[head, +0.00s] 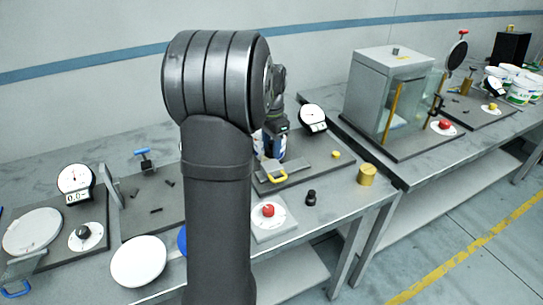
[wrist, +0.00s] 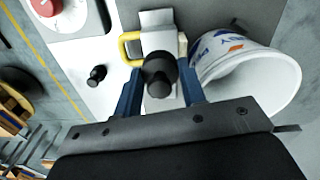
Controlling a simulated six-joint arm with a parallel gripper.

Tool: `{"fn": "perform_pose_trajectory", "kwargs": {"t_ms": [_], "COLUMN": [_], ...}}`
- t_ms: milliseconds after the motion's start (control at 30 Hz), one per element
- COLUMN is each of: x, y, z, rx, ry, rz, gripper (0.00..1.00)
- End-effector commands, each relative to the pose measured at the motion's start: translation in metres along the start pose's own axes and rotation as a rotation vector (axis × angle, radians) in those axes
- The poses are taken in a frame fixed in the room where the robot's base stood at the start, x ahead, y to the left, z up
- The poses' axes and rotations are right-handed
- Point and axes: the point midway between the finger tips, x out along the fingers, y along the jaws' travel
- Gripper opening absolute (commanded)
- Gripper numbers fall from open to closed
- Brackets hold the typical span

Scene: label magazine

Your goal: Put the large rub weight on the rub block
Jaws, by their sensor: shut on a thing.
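My gripper shows in the wrist view (wrist: 160,92), with its two blue fingers shut on a dark, knobbed weight (wrist: 159,72), taken to be the large rub weight. The weight is upright in the view, over a pale block with a steel plate (wrist: 157,20) and a yellow handle (wrist: 128,50), likely the rub block. I cannot tell whether the weight touches it. In the head view the yellow handle (head: 271,179) and plate (head: 297,162) lie on a dark mat; my arm hides much of the gripper. A smaller black weight (wrist: 97,74) stands apart; it also shows in the head view (head: 311,198).
A white tub (wrist: 262,75) with a printed label is close to the right of my gripper in the wrist view. A red-knobbed dial (head: 268,212) is in front of the mat. A brass cylinder (head: 367,175) stands near the table's right edge. A gauge (head: 313,116) is behind.

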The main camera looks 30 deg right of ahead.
Motion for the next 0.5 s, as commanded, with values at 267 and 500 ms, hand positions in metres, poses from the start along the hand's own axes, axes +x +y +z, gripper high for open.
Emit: {"fn": "perform_pose_trajectory", "kwargs": {"t_ms": [267, 500], "x": [0.031, 0.04], "y": [-0.001, -0.001], "z": [0.0, 0.0], "rx": [0.0, 0.0], "ry": [-0.002, 0.001], "rz": [0.001, -0.002], "gripper": [0.02, 0.02]}}
